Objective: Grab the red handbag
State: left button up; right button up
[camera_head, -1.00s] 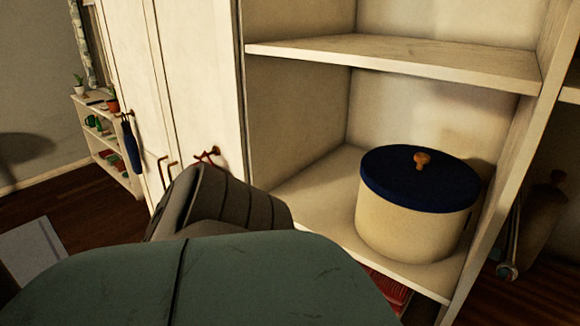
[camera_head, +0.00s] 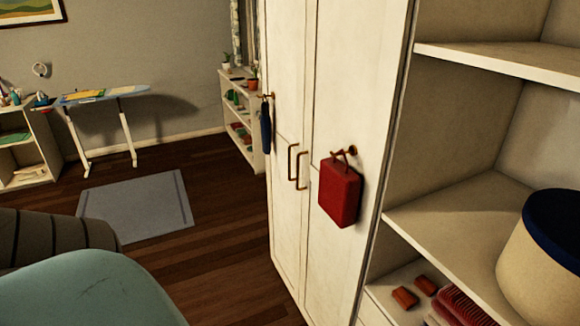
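The red handbag (camera_head: 340,192) hangs by its handle from a brass hook (camera_head: 349,151) on the right door of the white wardrobe (camera_head: 335,85). It hangs upright against the door, to the right of the two brass door handles. All of the bag's front shows and nothing covers it. Neither of my grippers is in view. A grey ribbed part and a pale teal rounded part at the lower left, apart from the bag, look like my own arm.
Open shelves at right hold a cream box with a blue lid (camera_head: 553,250). A dark blue umbrella-like item (camera_head: 266,125) hangs on the left door. A grey rug (camera_head: 135,205) and an ironing board (camera_head: 100,95) are farther left. The wooden floor before the wardrobe is clear.

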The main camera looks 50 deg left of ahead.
aim_at(339, 190)
jog(key=u, duration=1.25)
jog(key=z, duration=0.4)
jog(key=i+j+z, duration=0.1)
jog(key=z, duration=0.3)
jog(key=j+z, duration=0.35)
jog(key=i+j+z, duration=0.1)
jog(key=j+z, duration=0.55)
jog(key=j, duration=0.25)
jog(key=k+j+z, duration=0.1)
jog(key=j+z, duration=0.15)
jog(key=j, duration=0.65)
jog(key=k+j+z, duration=0.15)
jog(key=j, duration=0.3)
jog(key=k+j, duration=0.1)
jog(key=j, duration=0.35)
jog(key=j+z, duration=0.1)
jog(key=j, duration=0.3)
jog(key=k+j+z, duration=0.1)
jog(key=j, duration=0.35)
jog(key=k, duration=0.1)
